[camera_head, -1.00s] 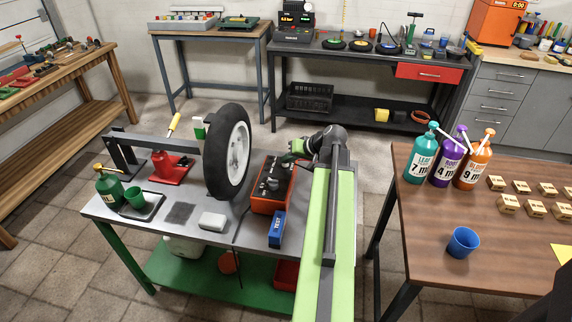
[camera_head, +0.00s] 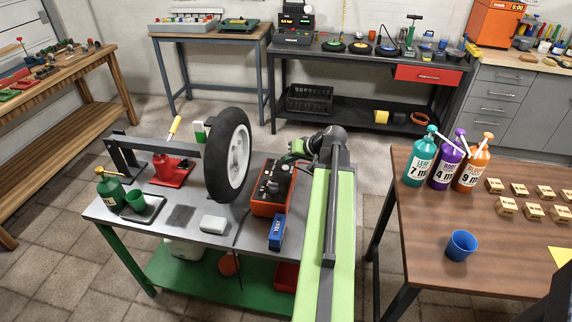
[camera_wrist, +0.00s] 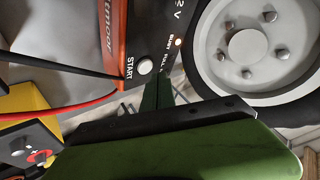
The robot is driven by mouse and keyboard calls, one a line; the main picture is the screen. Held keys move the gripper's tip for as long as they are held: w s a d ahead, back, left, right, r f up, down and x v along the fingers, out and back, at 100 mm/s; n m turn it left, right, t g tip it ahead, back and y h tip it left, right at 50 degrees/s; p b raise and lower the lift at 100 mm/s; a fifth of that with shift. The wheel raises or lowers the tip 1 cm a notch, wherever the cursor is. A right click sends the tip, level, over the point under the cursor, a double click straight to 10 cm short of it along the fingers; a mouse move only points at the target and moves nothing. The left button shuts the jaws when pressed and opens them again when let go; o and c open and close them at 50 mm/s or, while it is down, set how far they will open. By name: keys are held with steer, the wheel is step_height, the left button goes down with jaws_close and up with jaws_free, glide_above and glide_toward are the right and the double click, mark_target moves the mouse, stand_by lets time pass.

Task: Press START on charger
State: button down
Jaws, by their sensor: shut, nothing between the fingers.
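The charger is an orange-red box with a dark panel (camera_head: 272,190) on the grey workbench, right of the upright wheel. In the wrist view its panel shows a pale round START button (camera_wrist: 145,66) beside the word START. A small lit lamp (camera_wrist: 178,42) shows by the words BUSY and FULL; which one it belongs to is unclear. My gripper (camera_wrist: 158,78) is shut and empty, its green fingertips just below and right of the button. Whether they touch the panel is hidden. In the head view my gripper (camera_head: 288,158) is at the charger's far end, partly hidden by my arm.
The wheel (camera_head: 230,155) stands close left of the charger and fills the right of the wrist view. A blue TEST box (camera_head: 277,232) lies at the charger's near end. Red and black cables (camera_wrist: 60,103) run left of the button. Bottles stand on the right table (camera_head: 405,250).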

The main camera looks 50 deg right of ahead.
mark_target(288, 168)
step_height(288, 168, up, 5)
steer(key=p, duration=0.5)
steer(key=shift+r, duration=0.1)
stand_by(0.6)
